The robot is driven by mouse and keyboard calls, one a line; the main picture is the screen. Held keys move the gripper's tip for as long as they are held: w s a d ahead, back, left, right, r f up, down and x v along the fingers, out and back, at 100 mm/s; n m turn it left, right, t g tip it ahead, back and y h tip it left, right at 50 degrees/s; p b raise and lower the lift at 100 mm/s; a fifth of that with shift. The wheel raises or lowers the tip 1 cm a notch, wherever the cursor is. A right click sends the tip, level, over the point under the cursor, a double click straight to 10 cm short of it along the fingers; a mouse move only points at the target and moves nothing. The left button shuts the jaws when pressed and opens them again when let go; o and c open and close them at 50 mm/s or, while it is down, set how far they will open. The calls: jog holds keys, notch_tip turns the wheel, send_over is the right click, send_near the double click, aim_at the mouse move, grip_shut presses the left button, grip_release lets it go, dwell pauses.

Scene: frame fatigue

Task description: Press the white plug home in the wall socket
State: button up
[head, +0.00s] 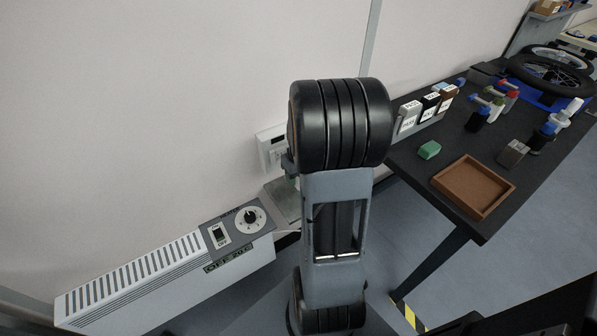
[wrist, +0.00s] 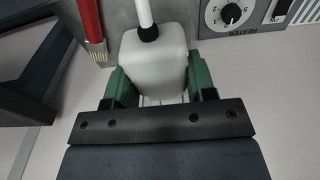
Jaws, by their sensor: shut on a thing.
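The white plug (wrist: 153,65) sits between the green-padded fingers of my gripper (wrist: 158,84) in the wrist view. My gripper is shut on it. A white cable (wrist: 145,12) with a black collar leaves the plug at the top of that view. In the head view the white wall socket (head: 270,146) is on the wall, partly hidden behind my arm. My gripper and the plug are mostly hidden there by my arm. The socket's face is not clear in the wrist view, so I cannot tell whether the plug touches it.
A white heater (head: 150,285) with a dial and switch stands along the wall at lower left; its dial (wrist: 229,14) shows at upper right in the wrist view. A red brush-like thing (wrist: 92,25) is left of the plug. A dark workbench (head: 430,195) with a brown tray (head: 473,212) stands right.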

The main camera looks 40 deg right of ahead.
dwell(0.4)
jog(key=shift+w+d, duration=0.2)
jog(key=shift+w, duration=1.25)
jog(key=shift+w+d, duration=0.15)
jog(key=shift+w, duration=1.25)
jog(key=shift+w+d, duration=0.2)
jog(key=shift+w, duration=0.9)
jog(key=o, duration=0.9)
jog(key=shift+c, duration=0.2)
notch_tip(320, 180, up, 14)
jog(key=s+p, duration=0.1)
jog(key=shift+s+a+p, duration=0.15)
jog(key=shift+p, duration=0.2)
jog(key=shift+f, duration=0.1)
